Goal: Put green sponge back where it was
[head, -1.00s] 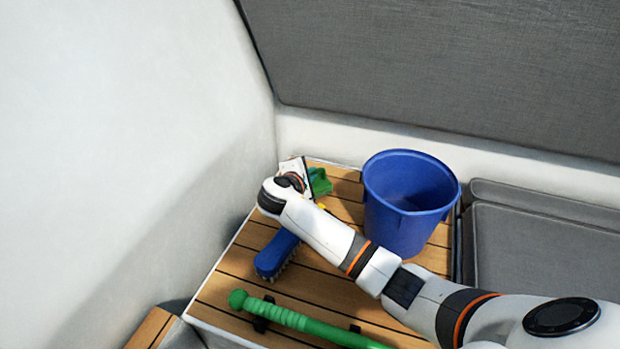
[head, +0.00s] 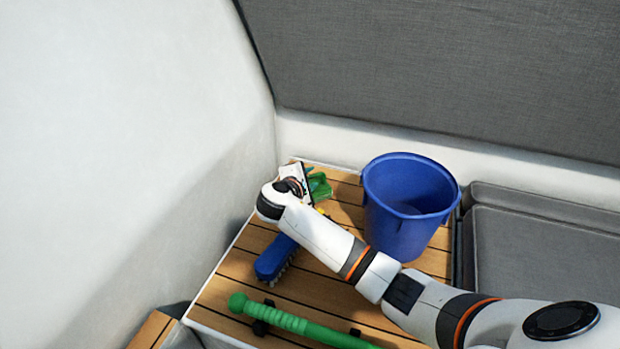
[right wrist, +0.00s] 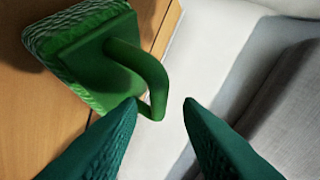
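The green sponge (head: 319,187) has a green loop handle and sits at the far end of the slatted wooden bench, left of the blue bucket. In the right wrist view the sponge (right wrist: 85,50) is at the upper left, with its handle reaching down to the fingertips. My right gripper (right wrist: 162,102) is open, with teal fingers apart. The handle's end lies between the tips, nearer the left one, and does not look clamped. In the head view my right wrist hides the fingers. My left gripper is not in view.
A blue bucket (head: 408,210) stands right of the sponge. A blue brush (head: 275,258) lies under my right forearm, and a green pole (head: 300,325) lies along the near side. A white wall (head: 120,150) rises on the left. Grey cushions (head: 540,235) are on the right.

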